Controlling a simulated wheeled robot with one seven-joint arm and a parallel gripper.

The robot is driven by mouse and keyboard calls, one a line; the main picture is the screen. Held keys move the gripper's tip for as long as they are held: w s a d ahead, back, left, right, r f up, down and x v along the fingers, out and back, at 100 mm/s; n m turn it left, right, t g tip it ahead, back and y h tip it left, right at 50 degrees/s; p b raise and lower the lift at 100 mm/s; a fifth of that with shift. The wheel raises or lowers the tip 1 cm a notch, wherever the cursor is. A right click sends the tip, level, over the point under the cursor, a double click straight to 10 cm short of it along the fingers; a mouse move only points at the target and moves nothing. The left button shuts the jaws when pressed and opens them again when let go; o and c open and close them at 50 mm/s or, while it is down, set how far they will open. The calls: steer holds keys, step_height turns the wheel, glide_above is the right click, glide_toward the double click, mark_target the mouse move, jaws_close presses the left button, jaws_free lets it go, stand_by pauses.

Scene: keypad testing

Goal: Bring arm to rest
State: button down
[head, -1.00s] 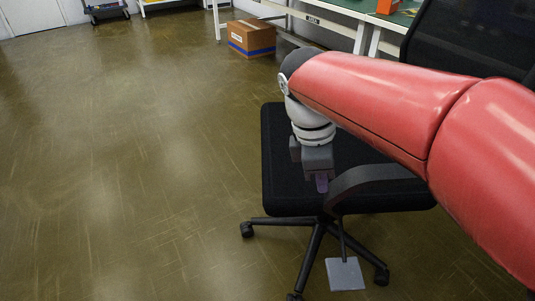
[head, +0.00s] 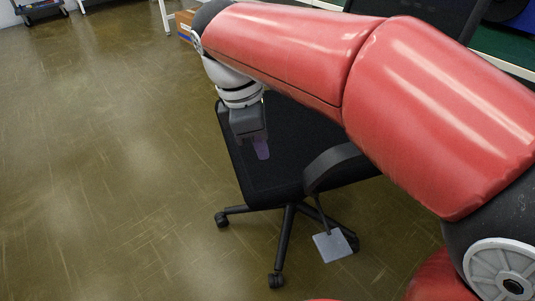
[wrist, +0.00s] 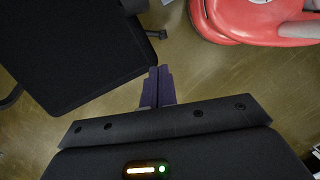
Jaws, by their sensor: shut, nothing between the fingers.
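My gripper (head: 261,149) hangs from the end of my red arm in the head view, pointing down over the black seat of an office chair (head: 290,150). In the wrist view my gripper (wrist: 158,72) shows its two purple fingers together, with nothing between them. The chair seat (wrist: 60,50) fills the upper left of the wrist view, to the left of the fingertips. The fingers appear apart from the seat.
The chair's armrest and wheeled base (head: 288,220) stand below my arm. A grey square plate (head: 333,245) shows beside the base. A cardboard box (head: 186,24) is partly hidden behind my arm. The floor (head: 100,170) on the left is clear.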

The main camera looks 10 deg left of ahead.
steer(key=s+d+m+t+y, duration=0.2)
steer(key=s+d+m, duration=0.1)
steer(key=d+m, duration=1)
steer(key=s+d+f+m+t, duration=0.3)
steer(key=s+d+f+m, duration=0.2)
steer(key=d, duration=0.5)
steer(key=f+m, duration=0.1)
steer(key=m, duration=0.1)
steer(key=shift+s+m+y, duration=0.25)
steer(key=shift+m+y, duration=0.05)
steer(key=shift+r, duration=0.1)
